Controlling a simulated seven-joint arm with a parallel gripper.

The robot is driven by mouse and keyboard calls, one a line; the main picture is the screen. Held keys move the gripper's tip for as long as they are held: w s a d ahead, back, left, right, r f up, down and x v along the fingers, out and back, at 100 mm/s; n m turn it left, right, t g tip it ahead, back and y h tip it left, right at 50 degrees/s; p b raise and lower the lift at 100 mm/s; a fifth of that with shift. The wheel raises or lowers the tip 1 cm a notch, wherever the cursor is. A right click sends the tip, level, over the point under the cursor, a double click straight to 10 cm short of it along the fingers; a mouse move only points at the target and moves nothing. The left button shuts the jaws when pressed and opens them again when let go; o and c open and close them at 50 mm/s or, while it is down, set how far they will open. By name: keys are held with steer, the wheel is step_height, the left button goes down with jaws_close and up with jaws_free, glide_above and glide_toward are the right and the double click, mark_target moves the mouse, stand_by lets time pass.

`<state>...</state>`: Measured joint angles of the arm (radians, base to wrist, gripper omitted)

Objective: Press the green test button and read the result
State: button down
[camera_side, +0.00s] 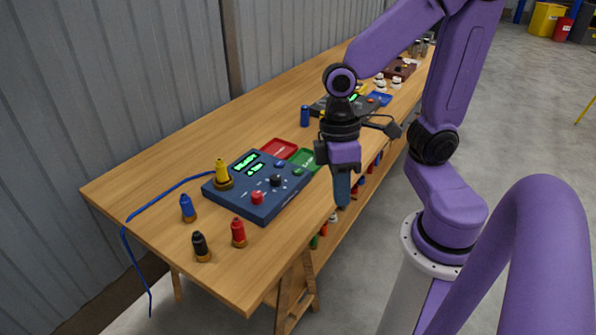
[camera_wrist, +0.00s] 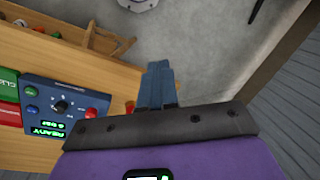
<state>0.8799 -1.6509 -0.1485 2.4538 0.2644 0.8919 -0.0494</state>
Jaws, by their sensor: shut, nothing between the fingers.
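The blue tester box (camera_side: 262,190) lies on the bench, with a lit green display (camera_side: 246,162), a red knob (camera_side: 257,197) and a black knob (camera_side: 275,180). In the wrist view the box (camera_wrist: 75,93) is left of my gripper (camera_wrist: 158,68). There a small green button (camera_wrist: 31,108) sits near a blue one (camera_wrist: 31,91). The display (camera_wrist: 47,129) appears to read READY; its second line is too small to read. In the side view my gripper (camera_side: 343,203) is shut and empty, pointing down to the right of the box, apart from it.
Red (camera_side: 279,148) and green (camera_side: 305,158) trays lie behind the box. A yellow-topped fitting (camera_side: 222,173) stands at its left corner, near a blue hose (camera_side: 150,212). Blue (camera_side: 188,208), black (camera_side: 201,246) and red (camera_side: 238,232) fittings stand in front. The wall borders the bench.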

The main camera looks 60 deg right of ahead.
steer(key=w+f+m+y, duration=0.2)
steer(key=w+m+y, duration=0.1)
steer(key=w+m, duration=0.4)
steer(key=m+t+y, duration=0.2)
steer(key=m+t, duration=0.7)
steer(key=m, duration=1)
glide_above(301, 171)
step_height(301, 171, down, 6)
steer(key=shift+d+r, duration=0.1)
steer(key=shift+f, duration=4.45)
steer(key=shift+f, duration=0.1)
steer(key=shift+f, duration=0.3)
